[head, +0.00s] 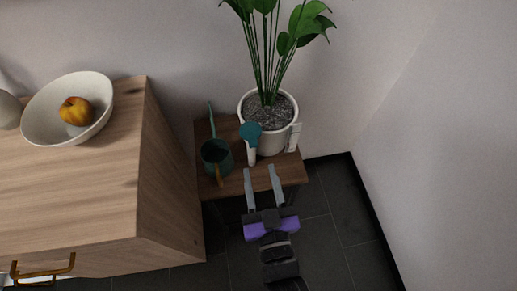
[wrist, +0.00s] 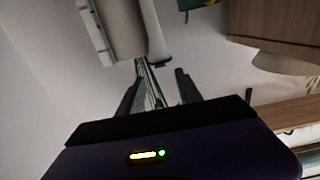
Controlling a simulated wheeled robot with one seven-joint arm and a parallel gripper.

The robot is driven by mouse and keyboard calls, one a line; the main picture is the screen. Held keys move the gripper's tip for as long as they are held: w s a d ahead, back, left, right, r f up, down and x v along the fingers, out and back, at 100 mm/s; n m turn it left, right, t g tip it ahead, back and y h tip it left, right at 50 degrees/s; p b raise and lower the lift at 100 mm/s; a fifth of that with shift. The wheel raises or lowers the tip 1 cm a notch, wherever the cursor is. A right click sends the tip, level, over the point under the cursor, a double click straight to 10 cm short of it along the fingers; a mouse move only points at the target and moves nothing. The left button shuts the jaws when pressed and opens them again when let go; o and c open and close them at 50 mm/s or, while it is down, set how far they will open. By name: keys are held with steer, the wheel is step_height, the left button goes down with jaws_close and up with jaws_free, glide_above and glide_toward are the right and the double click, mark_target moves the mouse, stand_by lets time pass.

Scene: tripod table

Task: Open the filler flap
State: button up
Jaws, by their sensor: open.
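The white plant pot (head: 265,140) stands on a small wooden table. A white spout (head: 252,157) on its front side carries a round teal cap (head: 251,132), which looks like the filler flap; I cannot tell whether it is shut. My gripper (head: 259,168) is open and empty, its two fingers pointing toward the pot, just in front of the spout and apart from the cap in the picture. In the wrist view the pot (wrist: 115,30) and spout (wrist: 155,35) show at the top, beyond the fingers. The cap is not clearly visible there.
A white marked strip (head: 293,138) sits at the pot's right side. A dark green watering can (head: 217,157) stands left on the small table (head: 205,130). Leafy stems (head: 270,50) rise above the pot. A wooden cabinet (head: 170,170) is close at left; walls stand behind and right.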

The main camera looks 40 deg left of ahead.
mark_target(251, 134)
steer(key=x, duration=0.7)
steer(key=shift+a, duration=0.2)
steer(key=shift+w, duration=0.15)
jaws_close()
steer(key=shift+r, duration=0.1)
stand_by(1.0)
